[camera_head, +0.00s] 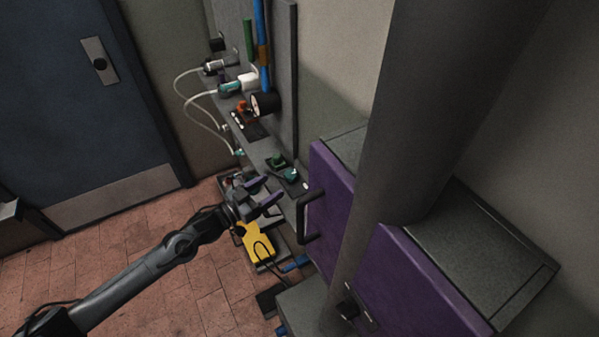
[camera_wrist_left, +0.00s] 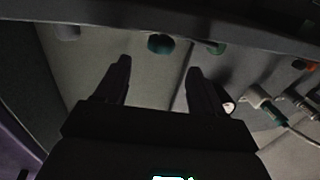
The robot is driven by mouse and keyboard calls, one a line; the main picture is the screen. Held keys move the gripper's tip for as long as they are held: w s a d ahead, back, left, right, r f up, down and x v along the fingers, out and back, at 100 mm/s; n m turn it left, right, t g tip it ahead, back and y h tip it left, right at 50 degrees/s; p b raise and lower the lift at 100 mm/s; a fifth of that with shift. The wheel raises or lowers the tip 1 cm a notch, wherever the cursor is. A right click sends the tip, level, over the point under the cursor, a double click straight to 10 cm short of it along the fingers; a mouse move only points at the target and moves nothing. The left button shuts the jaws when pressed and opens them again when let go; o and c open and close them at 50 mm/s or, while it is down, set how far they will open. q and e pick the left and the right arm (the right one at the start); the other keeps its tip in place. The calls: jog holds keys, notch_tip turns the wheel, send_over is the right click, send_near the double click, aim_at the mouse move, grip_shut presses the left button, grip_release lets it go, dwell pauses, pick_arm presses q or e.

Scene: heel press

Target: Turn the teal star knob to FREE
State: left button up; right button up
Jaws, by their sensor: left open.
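The teal star knob (camera_head: 291,175) is a small round knob on the grey panel, just left of the purple cabinet. It also shows in the left wrist view (camera_wrist_left: 161,43), partly dark, beyond the fingertips and between their lines. My left gripper (camera_head: 265,191) is open and empty, with purple-tinted fingers pointing toward the panel. It is to the left of the knob and apart from it. The left wrist view also shows both fingers (camera_wrist_left: 158,66) spread with nothing between them. The knob's setting and any FREE mark are too small to read. My right gripper is not in view.
A green knob (camera_head: 277,160) sits close beside the teal one. The purple cabinet (camera_head: 332,205) with a black handle (camera_head: 308,215) stands just right. A yellow item (camera_head: 256,246) lies below my gripper. White cables (camera_head: 195,118) hang at the back left. The tiled floor is open at left.

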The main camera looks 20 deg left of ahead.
aim_at(295, 171)
pick_arm(q)
jog(key=b+x, duration=0.1)
jog(key=x, duration=0.9)
jog(key=shift+w+d, duration=0.1)
jog(key=shift+w, duration=0.1)
